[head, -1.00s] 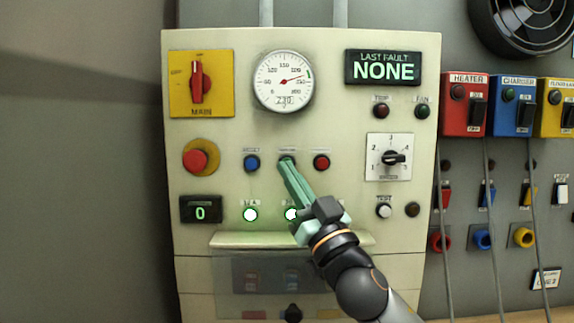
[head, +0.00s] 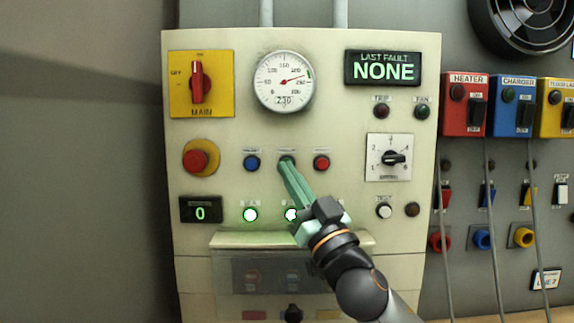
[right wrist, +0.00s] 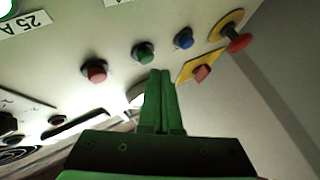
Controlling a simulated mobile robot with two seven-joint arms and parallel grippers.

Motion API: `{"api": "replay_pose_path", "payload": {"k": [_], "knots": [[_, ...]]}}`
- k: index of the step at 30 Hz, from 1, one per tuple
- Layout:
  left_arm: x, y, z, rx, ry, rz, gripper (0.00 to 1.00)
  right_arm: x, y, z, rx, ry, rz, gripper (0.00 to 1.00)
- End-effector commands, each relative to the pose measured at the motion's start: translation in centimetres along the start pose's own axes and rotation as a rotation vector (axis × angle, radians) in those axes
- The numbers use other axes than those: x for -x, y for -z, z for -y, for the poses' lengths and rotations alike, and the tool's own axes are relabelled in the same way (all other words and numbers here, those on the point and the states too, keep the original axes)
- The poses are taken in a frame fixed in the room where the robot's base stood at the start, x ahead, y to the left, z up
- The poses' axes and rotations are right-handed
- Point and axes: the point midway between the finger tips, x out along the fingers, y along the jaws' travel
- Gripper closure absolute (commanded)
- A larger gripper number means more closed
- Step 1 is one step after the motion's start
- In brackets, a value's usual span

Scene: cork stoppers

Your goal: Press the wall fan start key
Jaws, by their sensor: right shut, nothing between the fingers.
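My right gripper (head: 287,163) is shut and empty, with its green fingers pointing up at the panel. Its tips overlap the green key (head: 287,157), the middle of three keys in a row, and hide part of it. In the right wrist view the green key (right wrist: 144,53) shows just beyond the shut fingertips (right wrist: 160,73); I cannot tell whether they touch. A blue key (head: 251,162) and a red key (head: 321,162) flank it. The small key labels are unreadable. The wall fan (head: 530,22) is at the top right. My left gripper is not in view.
The cream panel (head: 225,130) also has a red main switch (head: 197,82), a red mushroom button (head: 196,160), a round gauge (head: 284,81) and a rotary selector (head: 391,158). A ledge (head: 235,240) juts out below. Red, blue and yellow boxes with hanging cables stand right.

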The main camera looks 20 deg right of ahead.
Motion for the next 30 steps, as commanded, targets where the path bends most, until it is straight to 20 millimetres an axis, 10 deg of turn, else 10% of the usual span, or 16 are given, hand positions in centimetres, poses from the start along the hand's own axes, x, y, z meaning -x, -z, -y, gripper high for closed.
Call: {"api": "replay_pose_path", "payload": {"k": [30], "knots": [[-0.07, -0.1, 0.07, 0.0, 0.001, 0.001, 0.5, -0.6, -0.44, -0.44, 0.0, 0.0, 0.0, 1.0]]}}
